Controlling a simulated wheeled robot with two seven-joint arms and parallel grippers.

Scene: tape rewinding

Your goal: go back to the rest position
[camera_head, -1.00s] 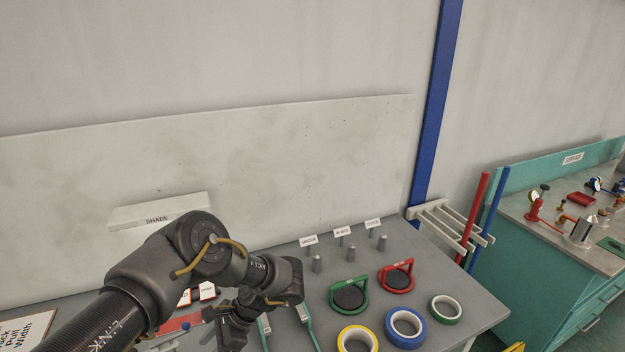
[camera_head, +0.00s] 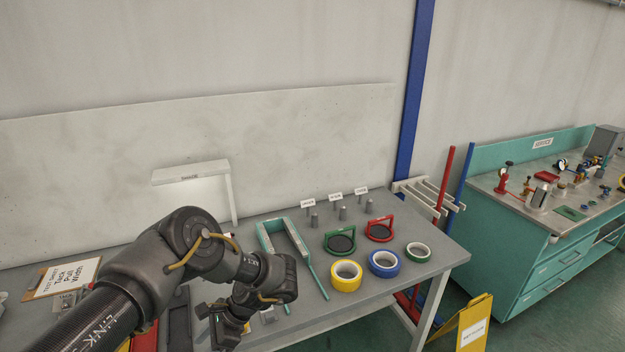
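My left arm comes in from the lower left, and its gripper (camera_head: 222,324) points down over the front left part of the grey table (camera_head: 408,279). Its fingertips are dark and partly cut off by the angle, so I cannot tell whether they are open. No held object shows there. A yellow tape roll (camera_head: 346,286), a blue tape roll (camera_head: 384,267) and a green tape roll (camera_head: 418,253) lie on the table to the right of the gripper. My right gripper is not in view.
A teal forked frame (camera_head: 303,259) lies right of my gripper. Green (camera_head: 340,253) and red (camera_head: 380,238) round-based handled tools and several labelled metal posts (camera_head: 343,213) stand behind the rolls. A clipboard (camera_head: 62,279) lies left. A yellow sign (camera_head: 467,325) stands beyond the table's right edge.

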